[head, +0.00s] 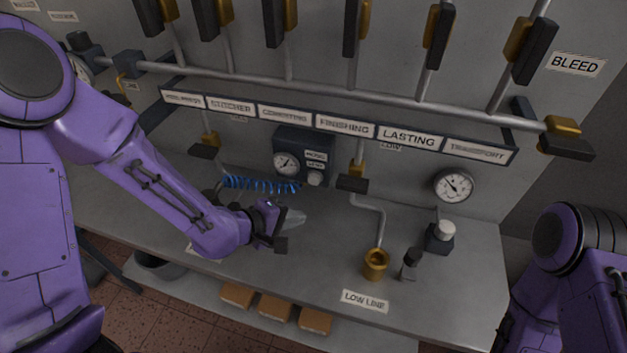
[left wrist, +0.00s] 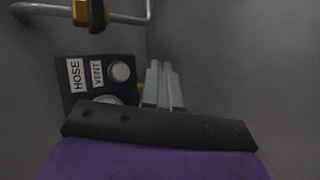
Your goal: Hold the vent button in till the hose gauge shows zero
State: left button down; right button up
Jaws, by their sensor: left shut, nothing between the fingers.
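The dark hose panel (head: 303,142) is on the back wall, with the round hose gauge (head: 286,163) on its left and the pale vent button (head: 315,178) at its lower right. In the left wrist view the vent button (left wrist: 120,71) sits beside the VENT label (left wrist: 97,73), and the hose gauge (left wrist: 107,99) is mostly hidden by my gripper's body. My left gripper (head: 294,217) is shut and empty, in front of and below the panel, apart from the button. Its fingers (left wrist: 163,85) show right of the button. The gauge's reading is too small to tell. My right gripper is out of view.
A blue coiled hose (head: 260,184) runs left of the panel. A brass cup (head: 375,264), a small black fitting (head: 410,263) and a white-topped block (head: 440,236) stand on the bench right. A pipe rail with levers (head: 330,92) crosses above.

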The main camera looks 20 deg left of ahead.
aim_at(314, 179)
pick_arm(q)
jog(key=w, duration=0.8)
jog(key=shift+d, duration=0.2)
jog(key=shift+w, duration=0.1)
dwell(1.6)
jog(key=shift+w+p, duration=0.4)
jog(key=shift+p, duration=0.2)
jog(key=shift+w, duration=0.55)
dwell(1.6)
jog(key=shift+s+p, duration=0.1)
jog(key=shift+p, duration=0.2)
dwell(1.4)
jog(key=shift+s, duration=0.9)
